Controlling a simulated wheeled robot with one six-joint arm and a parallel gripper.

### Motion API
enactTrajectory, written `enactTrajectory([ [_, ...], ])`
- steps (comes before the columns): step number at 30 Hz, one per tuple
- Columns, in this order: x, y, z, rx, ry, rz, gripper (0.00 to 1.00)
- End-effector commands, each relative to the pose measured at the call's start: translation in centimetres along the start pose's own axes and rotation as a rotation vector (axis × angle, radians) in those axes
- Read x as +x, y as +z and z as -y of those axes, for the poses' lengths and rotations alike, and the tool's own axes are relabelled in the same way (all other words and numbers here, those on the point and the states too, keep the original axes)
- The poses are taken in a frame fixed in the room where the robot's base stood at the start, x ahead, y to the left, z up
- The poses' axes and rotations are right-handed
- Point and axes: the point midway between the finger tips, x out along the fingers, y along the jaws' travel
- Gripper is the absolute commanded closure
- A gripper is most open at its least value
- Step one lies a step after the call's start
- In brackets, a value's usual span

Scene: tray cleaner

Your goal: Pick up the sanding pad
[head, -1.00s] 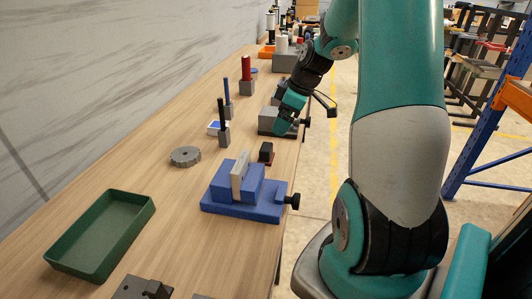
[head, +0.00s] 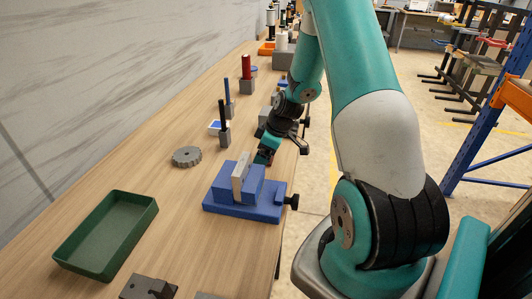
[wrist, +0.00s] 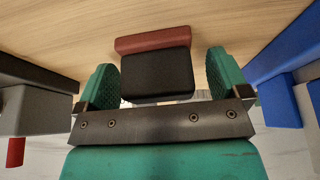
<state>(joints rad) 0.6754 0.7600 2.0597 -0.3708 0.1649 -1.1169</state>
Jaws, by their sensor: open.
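The sanding pad is a black block (wrist: 158,72) on a dark red base, lying on the wooden table in the wrist view. My gripper (wrist: 163,78) is open, with one green finger on each side of the pad's black part. A gap shows between each finger and the pad, wider on the right. In the head view my gripper (head: 268,147) is down at the pad's place behind the blue vise and hides most of the pad.
The blue vise (head: 222,207) holding a pale plate (head: 241,172) stands close in front of my gripper. A grey gear (head: 187,156), a green tray (head: 103,236) and upright holders (head: 224,137) stand to the left. The table's right edge is near.

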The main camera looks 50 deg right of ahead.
Motion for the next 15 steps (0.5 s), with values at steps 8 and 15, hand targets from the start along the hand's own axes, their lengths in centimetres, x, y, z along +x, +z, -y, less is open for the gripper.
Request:
enactTrajectory([
  [8,-0.02,0.00,-0.03,0.000,0.001,0.000,0.32],
  [15,-0.05,-0.01,-0.04,0.000,0.001,-0.001,0.62],
])
